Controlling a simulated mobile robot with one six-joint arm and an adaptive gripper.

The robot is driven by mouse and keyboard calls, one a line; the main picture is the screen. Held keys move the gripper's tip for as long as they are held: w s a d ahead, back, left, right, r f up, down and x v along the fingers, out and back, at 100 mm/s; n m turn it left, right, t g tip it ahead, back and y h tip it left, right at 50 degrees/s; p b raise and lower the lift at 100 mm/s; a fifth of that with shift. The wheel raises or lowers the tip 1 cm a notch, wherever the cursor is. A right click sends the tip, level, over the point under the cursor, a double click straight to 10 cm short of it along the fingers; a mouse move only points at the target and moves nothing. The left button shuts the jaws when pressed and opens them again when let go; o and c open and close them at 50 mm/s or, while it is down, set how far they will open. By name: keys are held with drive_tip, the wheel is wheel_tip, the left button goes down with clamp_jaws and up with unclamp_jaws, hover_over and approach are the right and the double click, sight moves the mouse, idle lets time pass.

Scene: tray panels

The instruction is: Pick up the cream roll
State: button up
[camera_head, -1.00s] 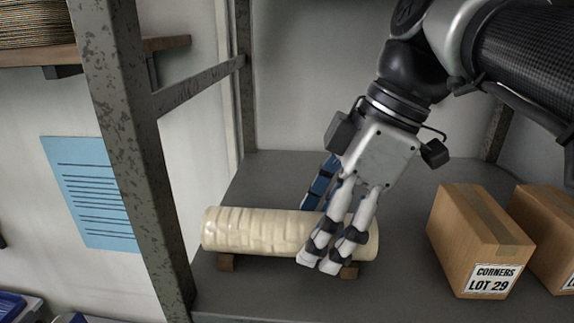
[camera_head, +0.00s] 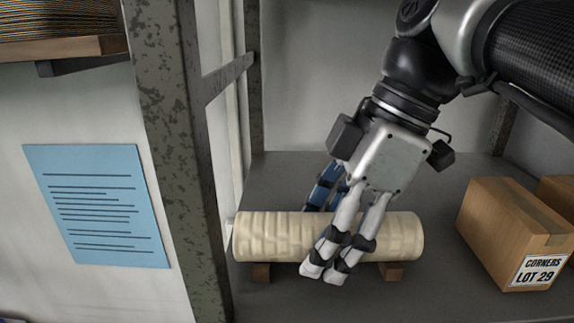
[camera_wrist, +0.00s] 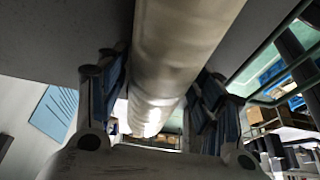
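The cream roll (camera_head: 272,236) lies level across two small brown blocks on a grey shelf. My gripper (camera_head: 328,235) reaches down over its middle. Two pale fingers with dark joints are in front of the roll, and a blue-padded finger is behind it. In the wrist view the roll (camera_wrist: 165,60) runs between the fingers (camera_wrist: 157,100), with blue pads on either side. The fingers look spread around it; whether any pad touches it cannot be told. The roll's underside is mostly hidden.
A cardboard box marked "CORNERS LOT 29" (camera_head: 500,225) stands on the shelf (camera_head: 440,290) to the right, with another box (camera_head: 558,195) behind it. A speckled metal post (camera_head: 172,130) rises at the left, close to the roll's left end. A blue sheet (camera_head: 97,205) hangs beyond it.

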drive_tip(key=shift+a, duration=0.1)
drive_tip(key=shift+c, duration=0.6)
drive_tip(key=shift+d, duration=0.3)
drive_tip(key=c, duration=0.4)
drive_tip(key=shift+a, duration=0.15)
drive_tip(key=c, duration=0.6)
drive_tip(key=shift+w+r, duration=0.1)
